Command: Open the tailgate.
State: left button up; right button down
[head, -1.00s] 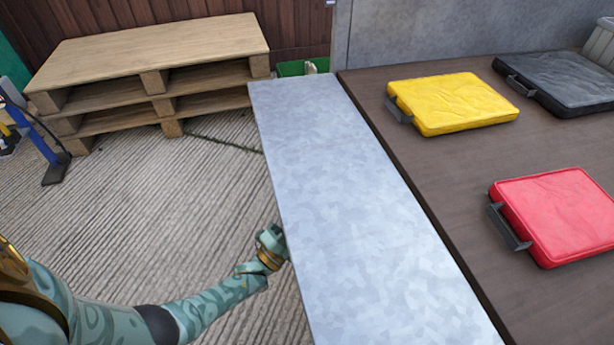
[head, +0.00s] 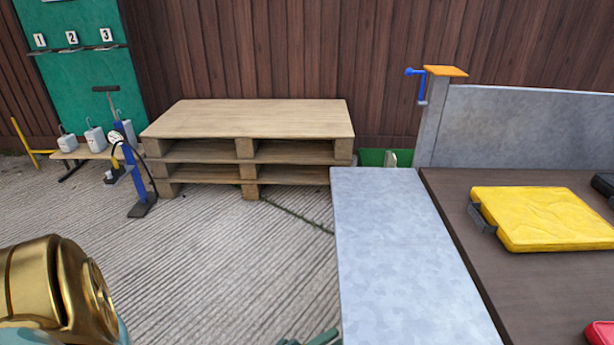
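The tailgate (head: 395,250) is a grey galvanised panel. It lies flat, folded out level along the left edge of the brown truck bed (head: 460,215). A corner post (head: 432,125) with an orange cap (head: 446,71) and a blue latch handle (head: 421,85) stands at the bed's far end. Only a sliver of my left gripper (head: 318,338) shows at the bottom edge, beside the tailgate's left edge. Its fingers are mostly cut off, so I cannot tell whether it is open or touching the panel. My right gripper is out of view.
A yellow pad (head: 545,216) and part of a red pad (head: 600,333) lie on the bed. Stacked pallets (head: 245,118) stand behind, against the brown fence. A blue pump (head: 133,170) and a low bench with weights (head: 95,138) are at left. Ribbed ground left of the tailgate is clear.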

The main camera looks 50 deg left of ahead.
pick_arm(q)
jog(key=v, duration=0.6)
jog(key=shift+s+f, duration=0.2)
jog(key=shift+s, duration=0.1)
jog(key=shift+a, duration=0.1)
